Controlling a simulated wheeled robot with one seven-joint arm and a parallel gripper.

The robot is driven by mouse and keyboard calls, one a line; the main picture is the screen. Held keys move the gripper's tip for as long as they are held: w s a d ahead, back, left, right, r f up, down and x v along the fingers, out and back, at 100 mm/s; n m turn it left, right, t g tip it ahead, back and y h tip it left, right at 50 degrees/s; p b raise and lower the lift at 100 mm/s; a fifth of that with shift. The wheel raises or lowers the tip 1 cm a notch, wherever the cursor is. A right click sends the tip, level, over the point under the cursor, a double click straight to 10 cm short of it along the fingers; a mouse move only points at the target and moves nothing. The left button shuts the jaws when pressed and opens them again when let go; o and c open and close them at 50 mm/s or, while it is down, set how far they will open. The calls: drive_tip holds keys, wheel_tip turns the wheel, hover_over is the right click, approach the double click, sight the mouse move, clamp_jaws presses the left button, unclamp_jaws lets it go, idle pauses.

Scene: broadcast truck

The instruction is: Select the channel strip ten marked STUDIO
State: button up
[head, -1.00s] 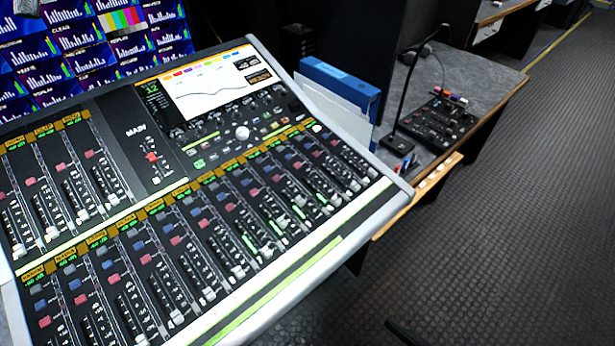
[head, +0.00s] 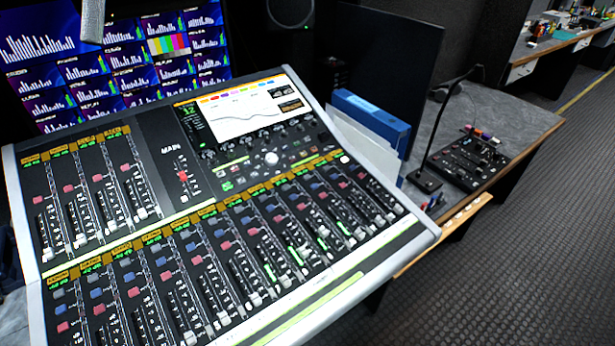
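The mixing console (head: 395,248) fills the middle of the head view, its surface tilted and running from lower left to upper right. Its long lower row of channel strips has brown label tabs (head: 207,213) above red, blue and grey buttons and white-capped faders. The tab lettering is too small to read, so I cannot tell which strip is marked STUDIO. Several strips toward the right show green-lit fader slots (head: 293,256). A shorter fader bank (head: 92,190) and a MAIN section (head: 178,165) lie above. My gripper is not in view.
A lit console screen (head: 240,112) and a wall of monitors (head: 120,60) stand behind. A grey object (head: 92,20) hangs at the top edge. A blue binder (head: 370,122), a gooseneck microphone (head: 440,135) and a small button panel (head: 468,160) are to the right. Floor (head: 510,260) is clear there.

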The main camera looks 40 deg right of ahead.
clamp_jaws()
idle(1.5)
